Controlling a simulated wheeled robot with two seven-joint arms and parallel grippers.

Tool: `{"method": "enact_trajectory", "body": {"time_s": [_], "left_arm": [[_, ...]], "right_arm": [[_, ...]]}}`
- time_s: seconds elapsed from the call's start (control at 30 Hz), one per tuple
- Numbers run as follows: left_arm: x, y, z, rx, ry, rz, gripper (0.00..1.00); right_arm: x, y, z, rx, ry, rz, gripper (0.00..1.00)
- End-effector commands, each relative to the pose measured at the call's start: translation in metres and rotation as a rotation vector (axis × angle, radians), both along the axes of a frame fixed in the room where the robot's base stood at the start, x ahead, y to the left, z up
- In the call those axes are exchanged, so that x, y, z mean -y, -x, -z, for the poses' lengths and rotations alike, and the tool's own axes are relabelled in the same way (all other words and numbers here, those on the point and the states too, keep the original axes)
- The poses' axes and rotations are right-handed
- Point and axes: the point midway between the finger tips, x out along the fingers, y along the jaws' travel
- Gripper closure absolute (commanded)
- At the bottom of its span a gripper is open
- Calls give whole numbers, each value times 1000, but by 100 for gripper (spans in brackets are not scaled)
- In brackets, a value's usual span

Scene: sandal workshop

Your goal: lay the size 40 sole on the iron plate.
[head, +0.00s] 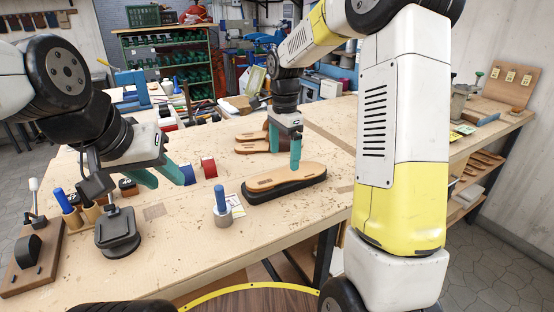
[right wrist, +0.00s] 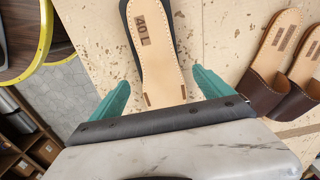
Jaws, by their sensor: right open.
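The tan sole (head: 287,177) lies flat on a dark sole-shaped slab (head: 290,190) that looks like the iron plate. In the right wrist view the sole (right wrist: 158,65) bears a dark mark that reads 40 upside down, and the slab's dark edge (right wrist: 127,28) shows along its left side. My right gripper (head: 284,151) is open above the sole's far side. In the right wrist view its fingers (right wrist: 158,97) stand apart either side of the sole, with nothing between them touching. My left gripper (head: 160,177) is open and empty over the table's left part.
Sandals (head: 252,147) lie behind the sole; they show at the right of the right wrist view (right wrist: 268,52). A blue-handled tool (head: 222,200) stands left of the slab. Red (head: 209,167) and blue (head: 187,175) pieces stand behind it.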

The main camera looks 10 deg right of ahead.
Motion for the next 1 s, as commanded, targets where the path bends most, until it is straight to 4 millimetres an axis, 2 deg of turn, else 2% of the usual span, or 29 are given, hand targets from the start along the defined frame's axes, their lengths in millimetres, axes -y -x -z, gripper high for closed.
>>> {"method": "enact_trajectory", "body": {"time_s": [0.03,0.2,0.43,0.57,0.67,0.8,1.0], "left_arm": [[0,0,0,0,0,0,64],[0,0,0,0,0,0,64],[0,0,0,0,0,0,64],[0,0,0,0,0,0,64],[0,0,0,0,0,0,64],[0,0,0,0,0,0,64],[0,0,0,0,0,0,64]], "right_arm": [[-1,-1,-13,5,-1,-1,10],[0,0,-45,3,0,0,10],[0,2,-68,4,-2,-9,10],[4,20,-84,45,-11,-96,10],[10,49,-103,112,-21,-243,10],[19,104,-122,235,-17,-505,10],[27,179,-126,420,41,-863,10]]}}
